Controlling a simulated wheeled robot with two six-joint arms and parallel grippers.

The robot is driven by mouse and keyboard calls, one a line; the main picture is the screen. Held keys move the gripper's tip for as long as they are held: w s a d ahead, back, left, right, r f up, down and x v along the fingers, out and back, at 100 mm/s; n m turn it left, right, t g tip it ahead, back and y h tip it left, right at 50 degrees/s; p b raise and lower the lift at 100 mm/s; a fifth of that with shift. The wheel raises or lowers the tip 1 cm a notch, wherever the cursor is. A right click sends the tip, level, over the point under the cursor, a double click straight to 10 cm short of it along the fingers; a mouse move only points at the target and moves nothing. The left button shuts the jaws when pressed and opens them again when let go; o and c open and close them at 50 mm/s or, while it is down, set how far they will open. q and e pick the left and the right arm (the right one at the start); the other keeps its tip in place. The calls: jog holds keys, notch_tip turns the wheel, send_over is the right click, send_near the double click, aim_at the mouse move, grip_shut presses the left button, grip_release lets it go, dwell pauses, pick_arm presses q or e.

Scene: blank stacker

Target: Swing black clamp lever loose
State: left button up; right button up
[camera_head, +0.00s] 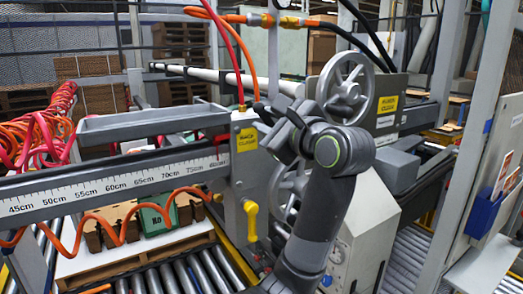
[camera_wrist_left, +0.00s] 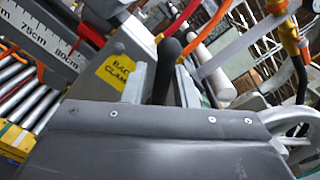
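The black clamp lever (camera_wrist_left: 167,66) stands up beside the yellow back clamp label (camera_wrist_left: 117,72) in the left wrist view. My left gripper (camera_wrist_left: 163,88) has its two grey fingers apart, one on each side of the lever, with a narrow gap showing on the left. Whether the right finger touches the lever is unclear. In the head view my left gripper (camera_head: 272,122) is at the grey clamp block, just right of its yellow label (camera_head: 247,140); the lever there is mostly hidden by the dark gripper. My right gripper is in neither view.
A silver handwheel (camera_head: 347,88) is close to the right of my left wrist. A yellow lever (camera_head: 250,220) hangs below the clamp block. Red and orange hoses (camera_head: 232,50) come down above it. A scaled beam (camera_head: 110,185) runs left, over rollers.

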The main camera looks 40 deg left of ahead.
pick_arm(q)
jog(key=f+n+b, duration=0.1)
jog(key=n+b, duration=0.1)
jog(key=s+f+n+b, duration=0.1)
jog(key=n+b, duration=0.1)
jog(key=n, duration=0.1)
jog(key=f+n+b, duration=0.1)
jog(key=n+b, duration=0.2)
jog(key=shift+s+a+f, duration=0.2)
jog(key=shift+s+a, duration=0.1)
jog(key=shift+a, duration=0.05)
jog(key=shift+r, duration=0.1)
jog(key=b+v, duration=0.3)
jog(key=v, duration=0.6)
dwell(0.3)
dwell(0.5)
